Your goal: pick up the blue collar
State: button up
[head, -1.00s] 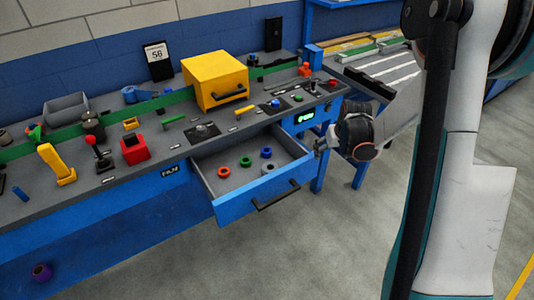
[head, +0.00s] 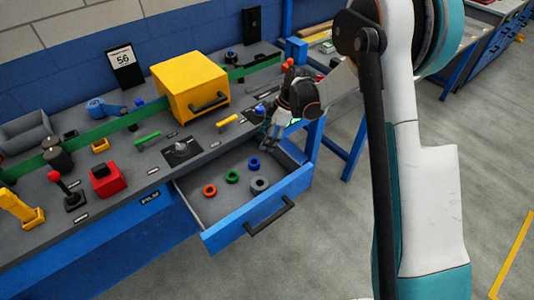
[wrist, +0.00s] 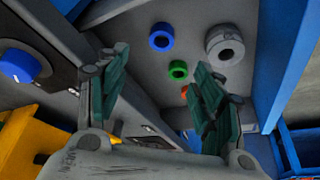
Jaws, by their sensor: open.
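The blue collar (head: 254,163) lies on the floor of the open drawer, towards its back right. It also shows in the wrist view (wrist: 161,38), beyond and between my fingers. A green collar (head: 232,177), an orange-red collar (head: 209,190) and a larger grey collar (head: 260,184) lie around it, apart from it. My gripper (head: 270,143) is above the back right part of the drawer, near the blue collar, pointing down. In the wrist view its two teal fingers (wrist: 160,78) are spread with nothing between them; the orange-red collar is partly hidden by a finger.
The drawer (head: 246,221) is pulled out, with a black handle (head: 269,216) in front. On the bench stand a yellow box (head: 191,84), a red block (head: 107,180) and a grey knob (head: 181,150). The blue knob (wrist: 20,65) on the bench is close to my gripper.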

jog(key=b, duration=0.3)
send_over(254, 161)
jog(key=s+d, duration=0.1)
jog(key=d, duration=0.1)
jog(key=f, duration=0.7)
jog(key=shift+a+f, duration=0.2)
jog(key=shift+f, duration=0.2)
jog(key=shift+d+b+x, duration=0.15)
jog(key=shift+b+x, duration=0.5)
jog(key=shift+x, duration=0.7)
jog(key=shift+d+b+x, duration=0.15)
jog(key=shift+b+x, duration=0.45)
jog(key=shift+x, duration=0.75)
jog(key=shift+s, duration=0.2)
jog(key=c, duration=1.1)
